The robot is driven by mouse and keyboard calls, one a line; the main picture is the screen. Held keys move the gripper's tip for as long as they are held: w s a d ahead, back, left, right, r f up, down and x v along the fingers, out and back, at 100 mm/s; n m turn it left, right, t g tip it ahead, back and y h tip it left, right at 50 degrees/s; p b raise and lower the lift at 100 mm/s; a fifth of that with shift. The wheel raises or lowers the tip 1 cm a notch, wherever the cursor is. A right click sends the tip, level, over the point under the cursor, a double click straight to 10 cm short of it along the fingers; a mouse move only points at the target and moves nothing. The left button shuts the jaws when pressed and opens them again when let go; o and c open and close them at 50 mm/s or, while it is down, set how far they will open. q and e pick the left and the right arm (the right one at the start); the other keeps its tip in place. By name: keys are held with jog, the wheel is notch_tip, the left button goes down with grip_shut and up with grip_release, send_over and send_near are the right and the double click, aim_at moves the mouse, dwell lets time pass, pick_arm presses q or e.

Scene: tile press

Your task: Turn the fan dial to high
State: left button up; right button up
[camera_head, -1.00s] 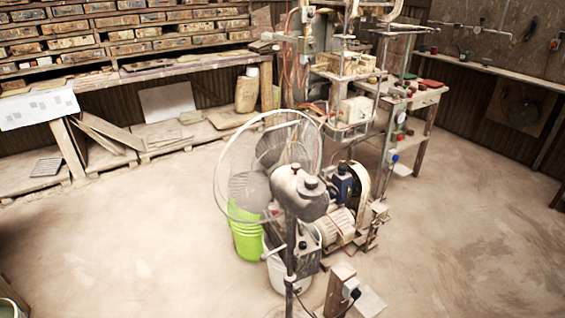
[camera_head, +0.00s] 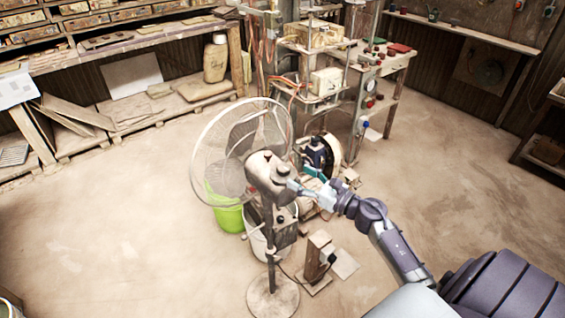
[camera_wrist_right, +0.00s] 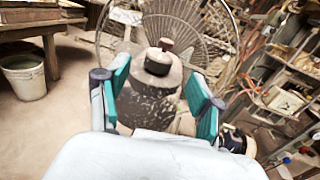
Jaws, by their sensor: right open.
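The pedestal fan (camera_head: 265,166) stands on a round base in the middle of the head view, its wire cage facing left and away. On top of its motor housing is a dark round dial (camera_head: 283,171). In the right wrist view the dial (camera_wrist_right: 158,62) lies ahead between the fingers, with a small reddish-brown knob (camera_wrist_right: 167,44) just beyond it. My right gripper (camera_head: 305,181) is open, its teal-padded fingers (camera_wrist_right: 160,78) apart on either side of the housing in the wrist view. I cannot tell whether they touch it. My left gripper is not in view.
A green bucket (camera_head: 229,218) and a white bucket (camera_head: 258,243) stand by the fan. A motor and press machinery (camera_head: 320,150) are close behind the right gripper. A small wooden block post (camera_head: 317,255) stands at front right. Open floor lies left and right.

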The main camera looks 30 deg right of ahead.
aim_at(289, 171)
jog(key=p+x, duration=0.1)
jog(key=x, duration=0.5)
jog(key=shift+r, duration=0.1)
jog(key=shift+w+a+p, duration=0.15)
jog(key=shift+w+p, duration=0.15)
jog(key=shift+w, duration=0.15)
jog(key=c, duration=1.2)
jog(key=shift+o, duration=0.2)
